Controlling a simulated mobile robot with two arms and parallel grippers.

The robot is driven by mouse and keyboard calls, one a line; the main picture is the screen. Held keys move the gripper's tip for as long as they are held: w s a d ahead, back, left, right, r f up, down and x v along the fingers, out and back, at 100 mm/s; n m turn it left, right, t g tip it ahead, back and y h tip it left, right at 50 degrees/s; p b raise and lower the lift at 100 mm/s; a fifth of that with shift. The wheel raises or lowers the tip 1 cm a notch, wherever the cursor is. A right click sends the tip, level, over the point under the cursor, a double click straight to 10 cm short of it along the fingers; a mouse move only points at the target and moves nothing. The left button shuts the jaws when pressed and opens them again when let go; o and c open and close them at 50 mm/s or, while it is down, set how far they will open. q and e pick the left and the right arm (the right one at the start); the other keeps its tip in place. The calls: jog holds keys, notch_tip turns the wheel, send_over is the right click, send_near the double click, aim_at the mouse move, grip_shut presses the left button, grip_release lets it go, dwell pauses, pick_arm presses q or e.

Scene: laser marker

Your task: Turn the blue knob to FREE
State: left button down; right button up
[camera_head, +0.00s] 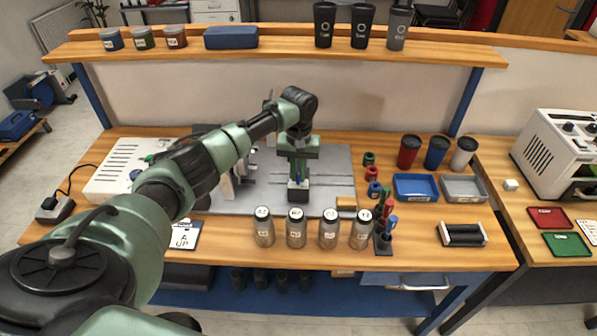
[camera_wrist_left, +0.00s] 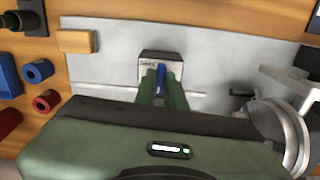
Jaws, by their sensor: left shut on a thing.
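The blue knob (camera_wrist_left: 161,77) sits on a small dark block with a pale labelled face (camera_wrist_left: 147,62) on the grey plate. My left gripper (camera_wrist_left: 161,88) reaches down over it, with its green fingers on both sides of the knob, shut on it. In the head view, my left gripper (camera_head: 299,180) points down at the dark block (camera_head: 298,194) in the middle of the grey plate. The label is too small to read fully, so I cannot tell the knob's setting. My right gripper is not in view.
Several labelled jars (camera_head: 296,228) stand along the front of the plate. A wooden block (camera_head: 346,203) lies to the right of the knob block. A metal wheel-like part (camera_wrist_left: 285,135) is close to my gripper. A blue tray (camera_head: 415,187) stands further right.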

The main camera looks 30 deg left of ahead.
pick_arm(q)
jog(key=shift+r+m+p, duration=0.15)
jog(key=shift+m+p, duration=0.6)
jog(key=shift+m, duration=0.35)
jog(key=shift+m+p, duration=0.45)
jog(key=shift+m, duration=0.45)
jog(key=m+p, duration=0.1)
jog(key=m, duration=0.8)
jog(key=shift+p, duration=0.35)
jog(key=shift+m, duration=1.9)
jog(key=shift+w, duration=0.1)
jog(key=c, duration=1.5)
grip_release()
